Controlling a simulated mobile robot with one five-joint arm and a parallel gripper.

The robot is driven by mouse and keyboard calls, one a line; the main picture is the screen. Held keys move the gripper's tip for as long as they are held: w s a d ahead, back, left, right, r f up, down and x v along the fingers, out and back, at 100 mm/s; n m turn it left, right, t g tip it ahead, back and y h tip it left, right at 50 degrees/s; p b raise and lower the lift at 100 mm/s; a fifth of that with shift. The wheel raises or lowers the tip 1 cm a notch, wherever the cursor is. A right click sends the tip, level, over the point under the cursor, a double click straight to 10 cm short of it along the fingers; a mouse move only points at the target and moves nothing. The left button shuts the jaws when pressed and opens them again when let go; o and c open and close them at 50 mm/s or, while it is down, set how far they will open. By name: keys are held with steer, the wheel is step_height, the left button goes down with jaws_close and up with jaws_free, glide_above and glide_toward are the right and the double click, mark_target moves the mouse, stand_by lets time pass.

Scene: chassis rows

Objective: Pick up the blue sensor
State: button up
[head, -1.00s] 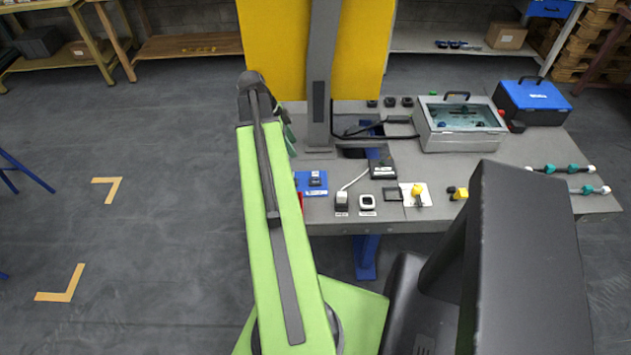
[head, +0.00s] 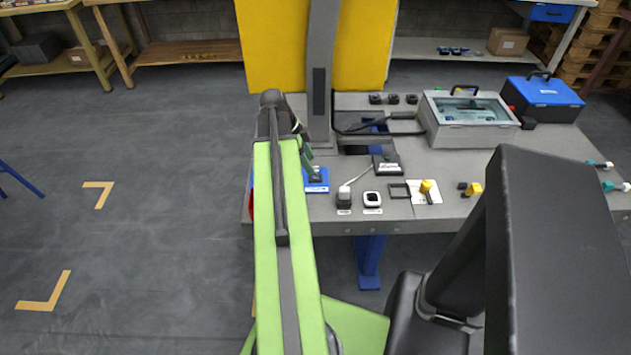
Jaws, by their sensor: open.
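A blue pad (head: 318,188) lies on the left part of the grey workbench. A small dark block (head: 316,175) stands on it, which may be the blue sensor; its colour is hard to tell at this size. My gripper (head: 309,167), with dark green fingers, is at the far end of my green arm, just above and beside this block. It looks open, with nothing held. My arm hides part of the gripper and the bench's left end. I cannot tell whether the fingers touch the block.
Right of the pad are a white-topped device (head: 372,199), a black square frame (head: 399,191) and a yellow part (head: 427,188). A grey case (head: 468,125) and a blue box (head: 543,95) stand farther right. A grey post (head: 320,90) and yellow panel (head: 272,45) rise behind.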

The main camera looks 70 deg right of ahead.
mark_target(315, 168)
steer(key=b+x, duration=0.5)
steer(key=shift+s+f, duration=0.15)
steer(key=shift+r, duration=0.2)
jaws_close()
